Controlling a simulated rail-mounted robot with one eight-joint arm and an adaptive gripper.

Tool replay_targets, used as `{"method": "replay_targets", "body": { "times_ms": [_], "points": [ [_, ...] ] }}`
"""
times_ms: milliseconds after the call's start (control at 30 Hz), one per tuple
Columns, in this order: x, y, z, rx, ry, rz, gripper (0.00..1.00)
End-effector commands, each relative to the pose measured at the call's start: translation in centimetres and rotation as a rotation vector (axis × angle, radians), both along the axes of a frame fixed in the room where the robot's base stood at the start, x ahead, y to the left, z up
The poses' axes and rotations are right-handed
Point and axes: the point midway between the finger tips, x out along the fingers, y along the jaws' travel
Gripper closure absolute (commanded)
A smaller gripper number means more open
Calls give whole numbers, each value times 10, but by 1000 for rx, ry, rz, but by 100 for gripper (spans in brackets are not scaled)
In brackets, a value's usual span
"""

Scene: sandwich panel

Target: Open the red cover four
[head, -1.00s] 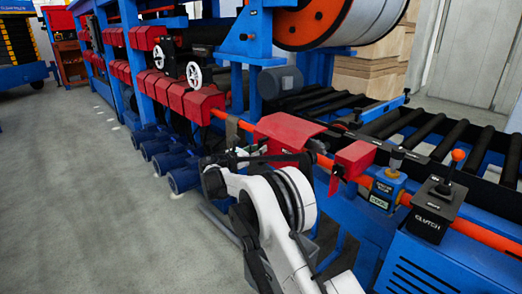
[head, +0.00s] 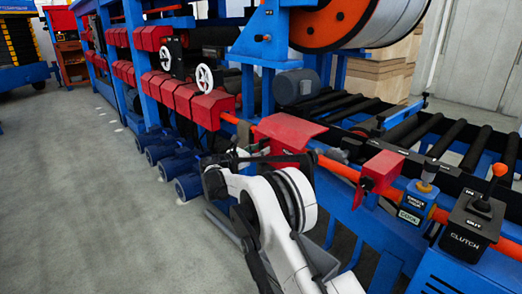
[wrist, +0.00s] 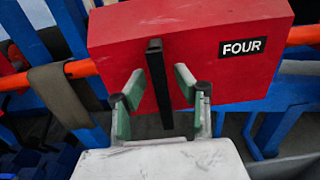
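The red cover four (wrist: 190,45) is a red box with a white-on-black "FOUR" label and a dark upright handle (wrist: 158,85) on its front. It also shows in the head view (head: 288,128), on the orange pipe just beyond my arm. It looks closed. My gripper (wrist: 158,83) is open, with one green-grey finger on each side of the handle. Gaps show between the fingers and the handle. In the head view my gripper (head: 245,158) is at the cover's lower left, partly hidden by my arm.
An orange pipe (wrist: 308,35) runs along both sides of the cover, with a brown strap (wrist: 62,92) at left. Another red cover (head: 382,168) and a clutch lever box (head: 472,222) are at right. Several red covers (head: 205,105) line the left. Grey floor (head: 70,200) is free.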

Motion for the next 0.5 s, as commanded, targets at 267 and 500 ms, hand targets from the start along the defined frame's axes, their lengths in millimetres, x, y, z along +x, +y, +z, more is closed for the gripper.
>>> {"method": "replay_targets", "body": {
  "times_ms": [267,500],
  "points": [
    [-1,1,0,0,0,0,68],
    [-21,21,1,0,0,3,68]
  ]
}}
